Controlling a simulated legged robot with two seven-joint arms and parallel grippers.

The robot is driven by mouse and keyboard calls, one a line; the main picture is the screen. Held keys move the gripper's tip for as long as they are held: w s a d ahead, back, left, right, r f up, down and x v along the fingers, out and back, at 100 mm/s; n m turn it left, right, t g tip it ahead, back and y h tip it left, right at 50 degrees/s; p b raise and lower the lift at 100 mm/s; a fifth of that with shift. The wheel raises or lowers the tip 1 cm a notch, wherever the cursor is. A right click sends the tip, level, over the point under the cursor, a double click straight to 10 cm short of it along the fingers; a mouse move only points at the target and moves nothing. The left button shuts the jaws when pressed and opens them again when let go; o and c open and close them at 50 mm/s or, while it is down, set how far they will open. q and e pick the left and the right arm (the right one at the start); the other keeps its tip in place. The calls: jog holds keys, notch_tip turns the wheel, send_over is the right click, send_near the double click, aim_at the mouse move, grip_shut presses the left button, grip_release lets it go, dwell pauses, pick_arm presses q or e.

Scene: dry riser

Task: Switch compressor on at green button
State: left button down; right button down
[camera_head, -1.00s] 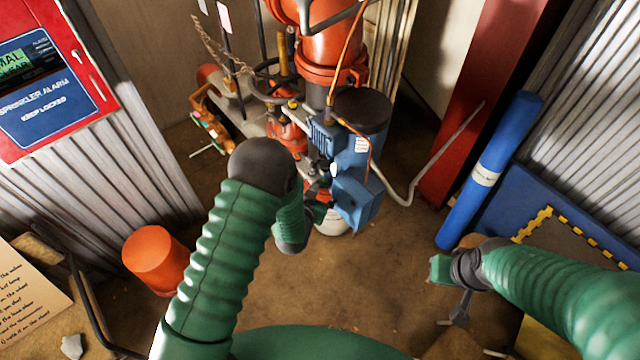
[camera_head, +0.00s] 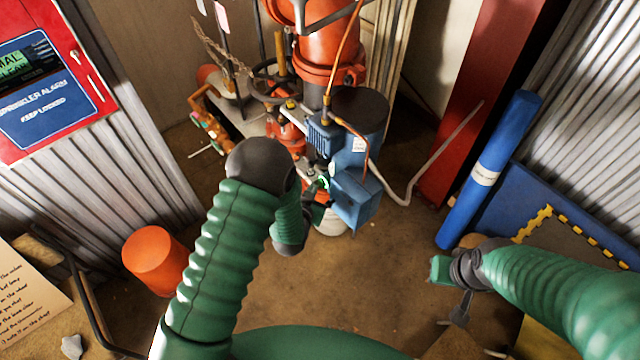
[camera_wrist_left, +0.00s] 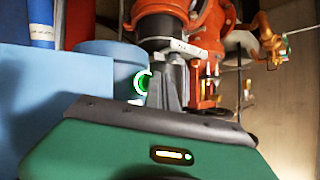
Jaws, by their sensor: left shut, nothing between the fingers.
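The compressor is a blue unit with a box (camera_head: 355,200) and a round dark-topped tank (camera_head: 362,110), below the orange-red pipe. The green button (camera_wrist_left: 143,82) shows in the left wrist view with a bright lit ring, on the side of the blue compressor body (camera_wrist_left: 85,95). A green glow also shows there in the head view. My left gripper (camera_wrist_left: 166,88) is shut and empty, its fingertips at the button's right edge and partly covering it. I cannot tell if they touch. In the head view my arm hides part of this gripper. My right gripper (camera_head: 461,308) hangs low at the right, far from the compressor.
Orange-red pipework (camera_head: 315,45) rises behind the compressor. A red alarm panel (camera_head: 45,75) is on the left wall. An orange bucket-like cylinder (camera_head: 155,260) stands at left. A blue cylinder (camera_head: 490,170) leans at right. The floor (camera_head: 350,290) in front is mostly clear.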

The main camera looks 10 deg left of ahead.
pick_arm(q)
jog(key=s+a, duration=0.3)
jog(key=s, duration=0.1)
jog(key=shift+s+a, duration=0.3)
jog(key=shift+a, duration=0.05)
jog(key=shift+r, duration=0.1)
